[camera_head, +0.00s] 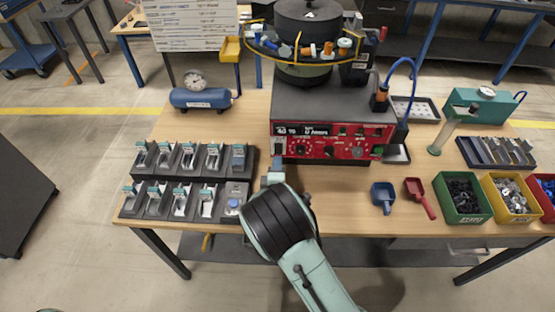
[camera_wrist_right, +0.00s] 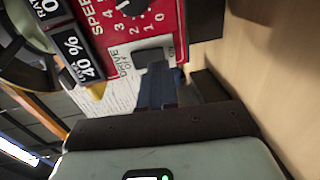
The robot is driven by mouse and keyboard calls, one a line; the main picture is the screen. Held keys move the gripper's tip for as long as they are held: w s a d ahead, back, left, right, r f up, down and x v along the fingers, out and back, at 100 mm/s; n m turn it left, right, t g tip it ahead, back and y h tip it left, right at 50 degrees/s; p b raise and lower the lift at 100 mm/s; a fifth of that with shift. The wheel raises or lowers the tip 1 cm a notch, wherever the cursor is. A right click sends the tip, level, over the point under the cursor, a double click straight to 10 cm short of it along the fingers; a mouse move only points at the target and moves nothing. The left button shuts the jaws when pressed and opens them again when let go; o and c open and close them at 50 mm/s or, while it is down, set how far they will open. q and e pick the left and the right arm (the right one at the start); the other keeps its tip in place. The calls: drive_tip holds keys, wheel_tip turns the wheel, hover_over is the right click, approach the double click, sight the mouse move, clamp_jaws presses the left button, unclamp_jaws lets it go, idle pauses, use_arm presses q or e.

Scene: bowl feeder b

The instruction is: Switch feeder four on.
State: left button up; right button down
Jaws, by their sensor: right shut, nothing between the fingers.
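The bowl feeder's dark bowl (camera_head: 308,22) sits on a grey base with a red control panel (camera_head: 345,142). In the right wrist view the red panel (camera_wrist_right: 135,28) shows a speed dial and a rocker switch (camera_wrist_right: 148,54) labelled DRIVE, with ON printed at one end. The switch also shows at the panel's lower left in the head view (camera_head: 278,147). My right gripper (camera_head: 274,170) is shut and empty, just in front of this switch. Its blue-grey fingertips (camera_wrist_right: 160,72) cover part of the switch; I cannot tell whether they touch it. My left gripper is out of view.
A rack of small dark bins (camera_head: 185,181) stands left of my right gripper. A blue air tank (camera_head: 200,98) is behind it. Blue and red scoops (camera_head: 419,194) and part bins (camera_head: 462,197) lie to the right. A blue hose (camera_head: 398,68) rises by the feeder's right side.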

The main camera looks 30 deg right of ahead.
sight(278, 149)
drive_tip(key=shift+x, duration=1.15)
drive_tip(key=shift+w+d+f+b, duration=0.1)
drive_tip(key=shift+f+b, duration=0.1)
drive_tip(key=shift+b, duration=0.2)
drive_tip(key=shift+r, duration=0.15)
